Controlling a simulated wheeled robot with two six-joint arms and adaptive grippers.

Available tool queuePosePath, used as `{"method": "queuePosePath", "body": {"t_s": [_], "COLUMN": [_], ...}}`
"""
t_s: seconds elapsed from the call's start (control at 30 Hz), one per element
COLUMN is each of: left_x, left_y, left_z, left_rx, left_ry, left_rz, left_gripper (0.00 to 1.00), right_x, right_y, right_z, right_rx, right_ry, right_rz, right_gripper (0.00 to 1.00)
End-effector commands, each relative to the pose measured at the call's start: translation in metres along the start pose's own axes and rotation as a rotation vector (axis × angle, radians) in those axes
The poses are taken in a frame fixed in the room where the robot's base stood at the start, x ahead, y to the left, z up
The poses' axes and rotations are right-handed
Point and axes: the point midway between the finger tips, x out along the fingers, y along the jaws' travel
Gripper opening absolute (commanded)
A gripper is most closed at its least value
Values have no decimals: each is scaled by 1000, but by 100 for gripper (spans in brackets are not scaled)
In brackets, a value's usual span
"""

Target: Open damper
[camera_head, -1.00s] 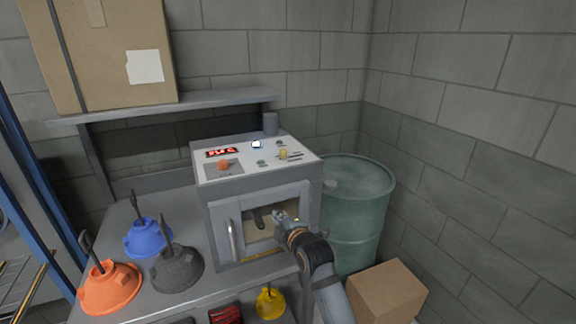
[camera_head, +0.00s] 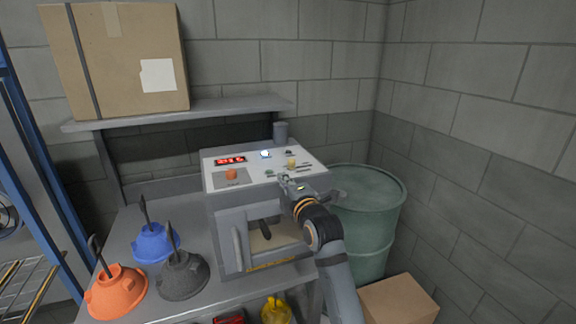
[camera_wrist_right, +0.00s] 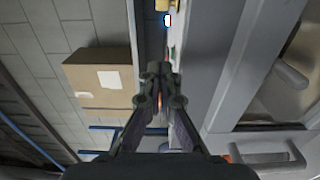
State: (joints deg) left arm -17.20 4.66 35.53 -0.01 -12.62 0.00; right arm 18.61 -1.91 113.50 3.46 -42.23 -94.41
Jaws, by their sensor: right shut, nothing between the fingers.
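A grey oven-like machine (camera_head: 226,228) stands on the bench, with a sloped white control panel (camera_head: 216,183) on top. The panel has a yellow knob (camera_head: 291,165) beside dark slot lines, an orange knob (camera_head: 231,174), a lit blue-white button (camera_head: 265,154) and a red display (camera_head: 230,161). I cannot tell which part is the damper. My right gripper (camera_head: 286,183) is shut and empty at the panel's front right edge, just below the yellow knob. In the right wrist view the closed fingers (camera_wrist_right: 159,72) point toward the lit button (camera_wrist_right: 167,20). My left gripper is not in view.
An orange hood (camera_head: 117,293), a blue hood (camera_head: 155,244) and a dark grey hood (camera_head: 181,275) sit left of the machine. A green drum (camera_head: 365,220) stands to the right. A cardboard box (camera_head: 120,70) is on the shelf (camera_head: 220,107) above; another box (camera_head: 398,300) is low right.

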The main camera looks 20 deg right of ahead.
Motion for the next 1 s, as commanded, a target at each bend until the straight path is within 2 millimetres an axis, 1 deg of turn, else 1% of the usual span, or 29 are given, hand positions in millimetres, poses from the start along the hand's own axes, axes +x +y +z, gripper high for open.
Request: {"method": "queuePosePath", "body": {"t_s": [0.03,0.2,0.27,0.4,0.5,0.63,0.93,1.0], "left_x": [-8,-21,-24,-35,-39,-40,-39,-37], "left_y": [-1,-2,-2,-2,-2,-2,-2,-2], "left_z": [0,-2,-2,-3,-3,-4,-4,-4], "left_rx": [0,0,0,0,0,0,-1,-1], "left_ry": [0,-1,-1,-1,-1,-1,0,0], "left_rz": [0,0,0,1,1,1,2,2], "left_gripper": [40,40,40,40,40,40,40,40], "right_x": [12,49,61,66,68,69,69,69], "right_y": [5,5,5,3,2,1,0,-1], "right_z": [0,0,0,24,33,38,39,43], "right_rx": [0,1,1,-4,-2,0,0,-1], "right_ry": [0,0,0,-2,-1,-1,0,-1], "right_rz": [-2,-2,-2,-2,-2,0,0,0], "right_gripper": [0,0,0,0,0,0,0,0]}}
